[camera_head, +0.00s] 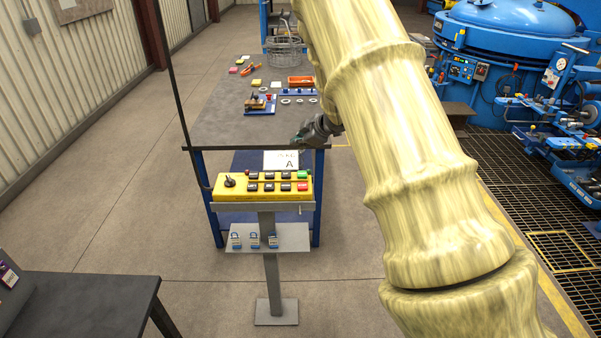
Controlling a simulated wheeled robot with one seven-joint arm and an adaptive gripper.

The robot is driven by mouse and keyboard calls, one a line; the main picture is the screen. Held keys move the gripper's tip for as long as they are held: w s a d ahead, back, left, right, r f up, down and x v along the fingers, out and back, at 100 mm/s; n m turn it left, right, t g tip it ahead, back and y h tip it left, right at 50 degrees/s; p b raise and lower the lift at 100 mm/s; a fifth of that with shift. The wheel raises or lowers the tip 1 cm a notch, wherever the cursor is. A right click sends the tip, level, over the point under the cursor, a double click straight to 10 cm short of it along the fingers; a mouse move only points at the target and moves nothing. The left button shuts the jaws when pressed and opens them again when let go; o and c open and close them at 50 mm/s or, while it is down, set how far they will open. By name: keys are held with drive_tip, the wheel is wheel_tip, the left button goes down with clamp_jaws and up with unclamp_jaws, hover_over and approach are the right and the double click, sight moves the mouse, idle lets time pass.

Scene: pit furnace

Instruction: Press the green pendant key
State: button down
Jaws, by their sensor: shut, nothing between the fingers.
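The yellow pendant (262,198) rests on a grey stand in the middle of the head view. It carries two rows of mostly black keys and a black knob at its left. The green key (302,174) is at the right end of the upper row, above a red key (302,186). My gripper (298,142) is shut and empty. It appears just above and behind the pendant's right end in the picture, apart from the green key. Its fingertips are small and dark here, and their exact height is hard to tell.
A white card marked A (281,160) stands behind the pendant. A grey-topped workbench (215,115) with small parts and a wire basket (284,52) is behind it. Padlocks hang on a shelf (285,238) below. A dark table (85,305) is at lower left. Floor around the stand is clear.

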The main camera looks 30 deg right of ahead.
drive_tip(key=shift+f, duration=0.15)
drive_tip(key=b, duration=0.6)
hover_over(300, 175)
wheel_tip(300, 175, down, 6)
drive_tip(key=shift+w+d+f, duration=0.1)
drive_tip(key=shift+f, duration=0.1)
drive_tip(key=shift+f+b, duration=0.5)
drive_tip(key=shift+f, duration=0.6)
drive_tip(key=shift+f, duration=0.1)
idle(0.4)
drive_tip(key=shift+f, duration=0.3)
drive_tip(key=shift+f, duration=0.45)
idle(0.9)
idle(0.4)
drive_tip(key=shift+r+p, duration=0.9)
